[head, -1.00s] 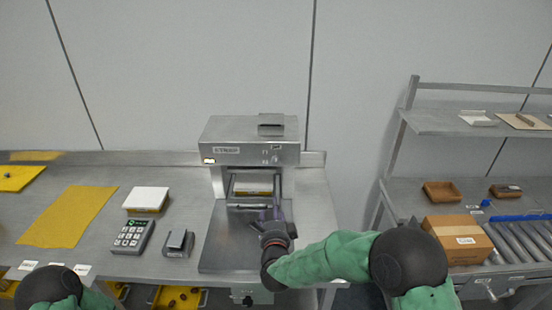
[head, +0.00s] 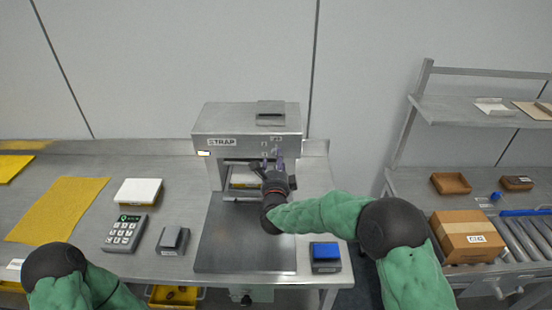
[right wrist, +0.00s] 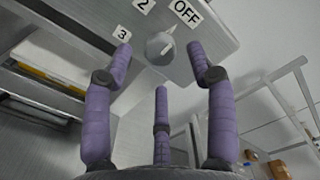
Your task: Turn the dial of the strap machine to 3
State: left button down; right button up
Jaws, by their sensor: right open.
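The strap machine (head: 222,120) is a grey steel box at the back of the bench, with a STRAP label on its front. Its dial (right wrist: 159,46) is a round grey knob in the right wrist view, with labels 3, 2 and OFF around it. The pale pointer mark seems to face OFF. My right gripper (head: 272,168) is in front of the machine's front panel and hides the dial in the head view. Its purple fingers (right wrist: 160,62) are open and spread around the dial's sides and below, apparently not touching it. My left gripper is out of view.
A bare steel plate (head: 230,245) lies before the machine. A keypad (head: 125,232), a white-topped scale (head: 138,191) and a small grey device (head: 172,240) stand left. A shelf rack (head: 480,122) is further right.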

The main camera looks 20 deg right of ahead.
aim_at(276, 152)
jog(key=shift+x, duration=1.35)
jog(key=c, duration=1.1)
jog(key=shift+c, duration=0.2)
